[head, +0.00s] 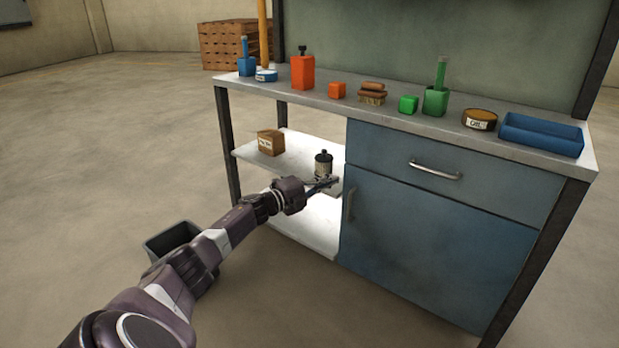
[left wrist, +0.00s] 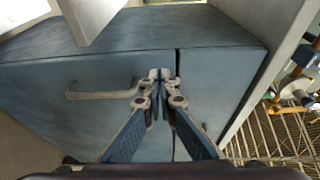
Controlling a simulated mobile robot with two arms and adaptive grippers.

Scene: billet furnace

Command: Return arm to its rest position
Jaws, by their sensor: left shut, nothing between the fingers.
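My left arm (head: 185,280) reaches from the lower left toward the workbench's open shelf side. My left gripper (head: 328,184) is shut and empty, close to the front of the upper shelf and just left of the cabinet door. A dark can with a pale label (head: 323,164) stands on that shelf just behind the gripper in the head view; whether they touch cannot be told. In the left wrist view the closed fingers (left wrist: 160,80) appear in front of the blue cabinet (left wrist: 215,85), with its handle (left wrist: 100,92) to their left. My right gripper is not in view.
The workbench top (head: 400,123) holds several bottles, blocks and a blue tray (head: 541,134). A cardboard box (head: 271,143) sits on the upper shelf (head: 285,160). A dark bin (head: 170,240) stands on the floor beside my arm.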

